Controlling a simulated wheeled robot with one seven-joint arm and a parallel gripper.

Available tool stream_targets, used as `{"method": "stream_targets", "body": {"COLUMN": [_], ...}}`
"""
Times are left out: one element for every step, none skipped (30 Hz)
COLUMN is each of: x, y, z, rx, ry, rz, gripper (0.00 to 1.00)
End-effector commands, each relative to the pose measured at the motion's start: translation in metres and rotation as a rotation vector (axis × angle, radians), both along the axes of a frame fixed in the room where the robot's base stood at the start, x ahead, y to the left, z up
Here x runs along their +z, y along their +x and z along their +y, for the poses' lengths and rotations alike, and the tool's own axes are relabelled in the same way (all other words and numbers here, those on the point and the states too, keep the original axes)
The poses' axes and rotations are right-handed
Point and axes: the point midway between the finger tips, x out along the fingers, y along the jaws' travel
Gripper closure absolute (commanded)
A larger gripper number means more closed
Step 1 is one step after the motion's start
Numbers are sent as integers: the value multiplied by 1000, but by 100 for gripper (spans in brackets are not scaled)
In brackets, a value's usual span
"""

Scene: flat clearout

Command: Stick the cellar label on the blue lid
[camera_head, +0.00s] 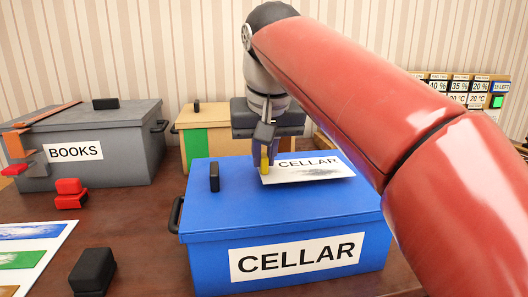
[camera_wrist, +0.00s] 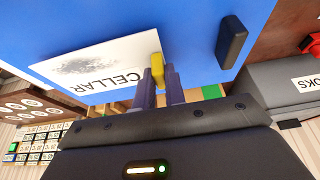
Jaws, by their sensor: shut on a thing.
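The blue lid (camera_head: 225,205) tops a blue box whose front bears a CELLAR sign (camera_head: 295,257). A black handle (camera_head: 214,177) stands on the lid's left part. The white cellar label (camera_head: 315,174), with CELLAR print and a grey smudge, is at the lid's top; it also shows in the wrist view (camera_wrist: 105,65). My gripper (camera_head: 265,158) is shut on the label's yellow tab (camera_wrist: 157,68) at its left edge. I cannot tell whether the label touches the lid or hovers just above it.
A grey BOOKS box (camera_head: 110,165) stands back left, and a tan box with a green stripe (camera_head: 195,150) behind the blue one. A red block (camera_head: 70,193), a black block (camera_head: 93,271) and a colour-striped sheet (camera_head: 30,250) lie left. A panel (camera_head: 465,90) stands back right.

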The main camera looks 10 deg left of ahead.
Motion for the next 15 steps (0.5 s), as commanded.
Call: {"method": "stream_targets", "body": {"x": [0, 0, -1, -1, -2, -2, -3, -4, -5, -6, -7, -8, -8, -9, -10], "y": [0, 0, 0, 0, 0, 0, 0, 0, 0, 0, 0, 0, 0, 0, 0], "z": [0, 0, 0, 0, 0, 0, 0, 0, 0, 0, 0, 0, 0, 0, 0], "rx": [0, 0, 0, 0, 0, 0, 0, 0, 0, 0, 0, 0, 0, 0, 0], "ry": [0, 0, 0, 0, 0, 0, 0, 0, 0, 0, 0, 0, 0, 0, 0], "rz": [0, 0, 0, 0, 0, 0, 0, 0, 0, 0, 0, 0, 0, 0, 0], "gripper": [100, 100, 100, 100, 100, 100, 100, 100, 100, 100, 100, 100, 100, 100, 100]}}
